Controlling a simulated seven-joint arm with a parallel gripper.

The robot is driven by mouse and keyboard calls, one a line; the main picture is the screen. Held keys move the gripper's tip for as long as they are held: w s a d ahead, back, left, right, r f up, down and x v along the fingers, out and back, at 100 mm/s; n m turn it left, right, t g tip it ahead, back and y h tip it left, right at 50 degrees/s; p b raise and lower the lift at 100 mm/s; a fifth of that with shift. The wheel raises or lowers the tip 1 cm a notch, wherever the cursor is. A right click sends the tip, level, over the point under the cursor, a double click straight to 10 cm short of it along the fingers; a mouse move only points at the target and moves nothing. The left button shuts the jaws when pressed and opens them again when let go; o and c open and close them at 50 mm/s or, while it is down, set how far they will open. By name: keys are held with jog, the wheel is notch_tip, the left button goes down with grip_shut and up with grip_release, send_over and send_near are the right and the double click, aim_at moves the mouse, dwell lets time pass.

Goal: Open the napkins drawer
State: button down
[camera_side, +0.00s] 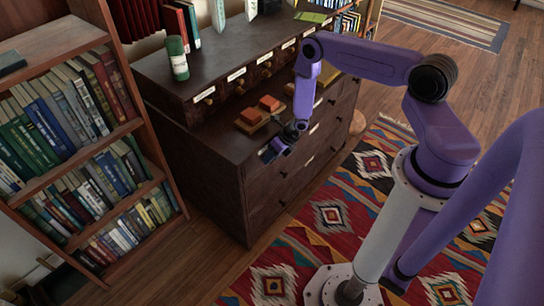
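A dark brown wooden chest of drawers (225,172) stands left of my arm. Its raised back part has a row of small drawers with white labels (236,75) and round brass-coloured knobs (209,101). Larger drawers with white labels (314,128) fill the front below. All visible drawers look shut. The label words are too small to read, so I cannot tell which is the napkins drawer. My gripper (270,153) points down and left at the front top edge of the chest, near the upper large drawers. I cannot tell whether it touches the chest or how its fingers stand.
Orange-red blocks (269,103) on light wooden pieces lie on the chest's lower ledge, just behind my gripper. A green cylinder (177,58) and several books (186,24) stand on top. A full bookshelf (62,125) is at left. A patterned rug (330,215) covers the floor in front.

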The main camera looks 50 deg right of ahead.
jog(key=s, duration=2.2)
jog(key=shift+s, duration=0.15)
jog(key=c, duration=0.8)
grip_release()
jog(key=shift+s+d+r, duration=0.15)
jog(key=shift+s+r, duration=0.05)
jog(key=shift+r, duration=1.4)
jog(key=shift+s+d+r, duration=0.15)
jog(key=shift+r, duration=1.5)
jog(key=shift+s+d+r, duration=0.15)
jog(key=shift+s+r, duration=0.05)
jog(key=shift+r, duration=1.4)
